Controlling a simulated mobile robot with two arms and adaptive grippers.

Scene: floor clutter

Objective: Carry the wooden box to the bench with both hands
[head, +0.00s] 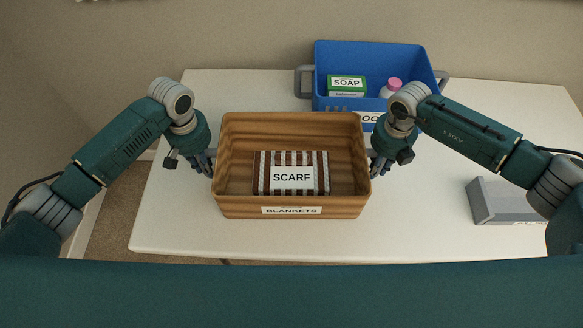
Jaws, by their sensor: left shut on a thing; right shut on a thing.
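The wooden box (290,211) is brown, open-topped and upright, with a "BLANKETS" label on its front. It appears over the near middle part of the white bench (170,226); I cannot tell whether it rests on the top or is just above it. A striped scarf (291,158) with a "SCARF" label lies inside it. My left gripper (210,165) is shut on the box's left side. My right gripper (373,168) is shut on the box's right side. The fingertips are partly hidden.
A blue bin (333,57) stands at the back of the bench, holding a green soap box (346,85) and a pink-capped bottle (390,88). The bench top is clear at the left. A wall is behind.

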